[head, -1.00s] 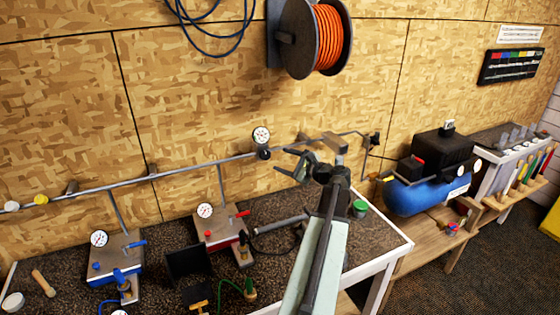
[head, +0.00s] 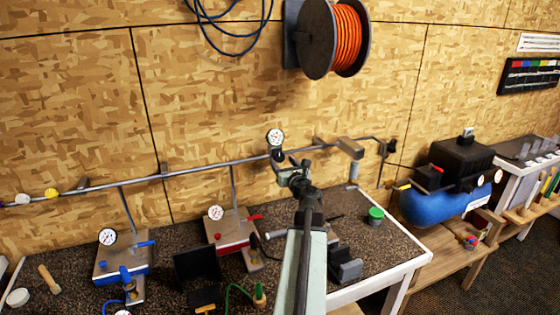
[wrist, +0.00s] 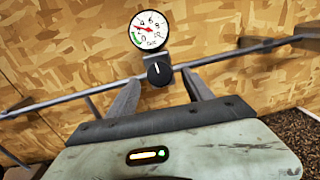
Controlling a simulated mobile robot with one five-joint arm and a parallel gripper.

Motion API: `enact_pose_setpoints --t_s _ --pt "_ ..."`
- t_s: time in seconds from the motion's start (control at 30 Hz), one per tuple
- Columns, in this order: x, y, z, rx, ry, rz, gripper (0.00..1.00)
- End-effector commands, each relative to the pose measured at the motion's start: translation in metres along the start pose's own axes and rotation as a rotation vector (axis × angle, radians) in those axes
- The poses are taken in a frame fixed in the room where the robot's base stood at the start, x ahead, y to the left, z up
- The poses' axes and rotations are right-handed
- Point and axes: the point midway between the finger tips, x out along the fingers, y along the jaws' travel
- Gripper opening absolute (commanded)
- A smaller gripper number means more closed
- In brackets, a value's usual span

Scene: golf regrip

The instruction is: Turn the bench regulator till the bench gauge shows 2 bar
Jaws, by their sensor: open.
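A round white gauge (head: 275,137) sits on the wall pipe above the bench, with a black regulator knob (head: 277,155) below it. I take these as the bench gauge and regulator. In the wrist view the gauge (wrist: 149,32) has a red needle pointing left and slightly up; its small lettering is blurred. The knob (wrist: 159,71) has a white mark near the top. My gripper (wrist: 160,88) is open and empty, its two fingers apart on either side of the knob's line and seemingly short of it. In the head view my gripper (head: 291,172) is just right of and below the knob.
The wall pipe (head: 205,171) runs behind my gripper. A blue-based unit (head: 122,262) and a red-based unit (head: 229,232), each with a gauge, stand on the bench. A green-lidded can (head: 376,216) stands right. A blue compressor (head: 428,206) is farther right.

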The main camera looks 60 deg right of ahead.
Motion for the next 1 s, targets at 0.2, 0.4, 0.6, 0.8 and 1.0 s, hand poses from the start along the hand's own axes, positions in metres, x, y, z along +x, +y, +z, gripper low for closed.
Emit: enact_pose_setpoints --t_s 0.2,0.4,0.6,0.8,1.0 --pt "0.031 0.0 0.0 0.0 0.0 0.0 0.59" --pt "0.03 0.0 0.0 -0.001 0.0 0.0 0.59" --pt "0.03 0.001 0.0 -0.001 0.0 0.001 0.07" --pt "0.031 -0.001 0.0 -0.064 0.0 0.033 0.0" --pt "0.032 -0.003 0.002 -0.293 -0.007 0.148 0.0"
